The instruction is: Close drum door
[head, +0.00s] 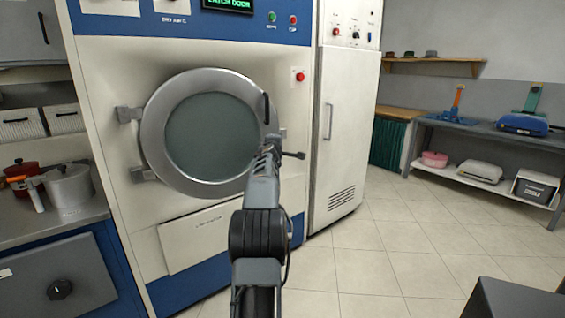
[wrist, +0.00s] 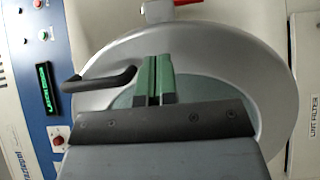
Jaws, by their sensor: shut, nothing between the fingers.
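The drum door (head: 153,130) is a round grey metal ring with a dark glass pane, on the front of the washing machine. It lies over the drum opening; I cannot tell whether it is fully flush. Its hinges (head: 130,114) are on the left. A black bar handle (head: 266,106) is on its right side, and it also shows in the wrist view (wrist: 98,82). My gripper (head: 272,140) is in front of the door's right edge. Its green fingers (wrist: 155,78) are together and empty, just beside the handle. A latch block (wrist: 158,11) with a red part sits past the rim.
The machine's green display (head: 229,4) appears to read "LATCH DOOR". A white cabinet (head: 345,130) stands to the right. A counter (head: 70,215) with pots is at left. A shelf table (head: 480,135) stands at far right. The tiled floor (head: 385,255) between is clear.

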